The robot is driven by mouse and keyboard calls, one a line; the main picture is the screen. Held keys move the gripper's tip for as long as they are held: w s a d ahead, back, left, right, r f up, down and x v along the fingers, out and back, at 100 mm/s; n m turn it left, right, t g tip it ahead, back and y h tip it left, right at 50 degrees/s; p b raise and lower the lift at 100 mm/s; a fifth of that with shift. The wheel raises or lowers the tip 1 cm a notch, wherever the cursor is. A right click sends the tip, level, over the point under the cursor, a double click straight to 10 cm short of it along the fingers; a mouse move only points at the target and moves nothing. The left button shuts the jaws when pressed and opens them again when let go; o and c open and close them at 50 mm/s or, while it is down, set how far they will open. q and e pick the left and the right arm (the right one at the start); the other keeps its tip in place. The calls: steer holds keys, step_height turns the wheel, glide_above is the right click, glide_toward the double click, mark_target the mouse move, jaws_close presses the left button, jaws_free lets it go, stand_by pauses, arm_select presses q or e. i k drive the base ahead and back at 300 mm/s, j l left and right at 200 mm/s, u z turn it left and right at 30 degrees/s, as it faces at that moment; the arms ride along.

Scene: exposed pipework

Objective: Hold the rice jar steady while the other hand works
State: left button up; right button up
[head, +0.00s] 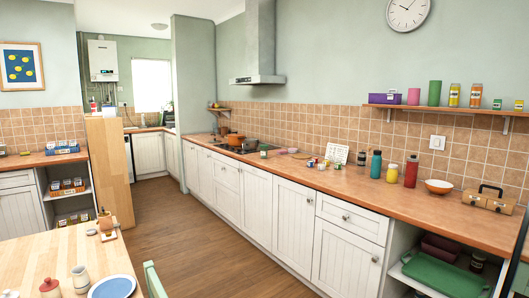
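Neither of my grippers shows in the head view. No jar here can be made out for certain as the rice jar, as no label is readable. A jar with a yellowish lid (392,173) stands upright on the long counter (330,184), between a teal bottle (376,164) and a red bottle (411,171). A small reddish lidded pot (50,288) stands on the wooden table (45,250) at the lower left.
A white jug (81,279) and a blue plate (112,287) are on the table. A bowl (438,186) and a wooden case (489,197) are on the counter's right part. The wooden floor (190,235) between table and cabinets is clear. A green chair (154,280) stands beside the table.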

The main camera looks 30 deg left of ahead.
mark_target(263, 151)
steer(key=i+l+z, duration=0.15)
steer(key=z, duration=0.2)
steer(key=i+z, duration=0.3)
steer(key=i+j+u, duration=0.2)
steer(key=i+u, duration=1.2)
steer(key=i+l+u, duration=0.35)
steer(key=u, duration=0.15)
steer(key=i+j+u, duration=0.35)
steer(key=i, duration=0.25)
steer(key=i+u, duration=0.4)
steer(key=i, duration=0.25)
steer(key=i+l+u, duration=0.15)
steer(key=i+u, duration=0.2)
steer(key=i, duration=0.25)
steer(key=i+u, duration=0.1)
steer(key=i, duration=0.6)
steer(key=i+u, duration=0.1)
steer(key=i, duration=0.6)
steer(key=i+l+u, duration=0.1)
steer(key=i, duration=0.6)
steer(key=i+l+u, duration=0.1)
steer(key=i+l, duration=0.15)
steer(key=i, duration=0.4)
steer(key=i+j+z, duration=0.35)
steer(key=i, duration=0.3)
steer(key=i+j+z, duration=0.35)
steer(key=i, duration=0.3)
steer(key=j, duration=0.1)
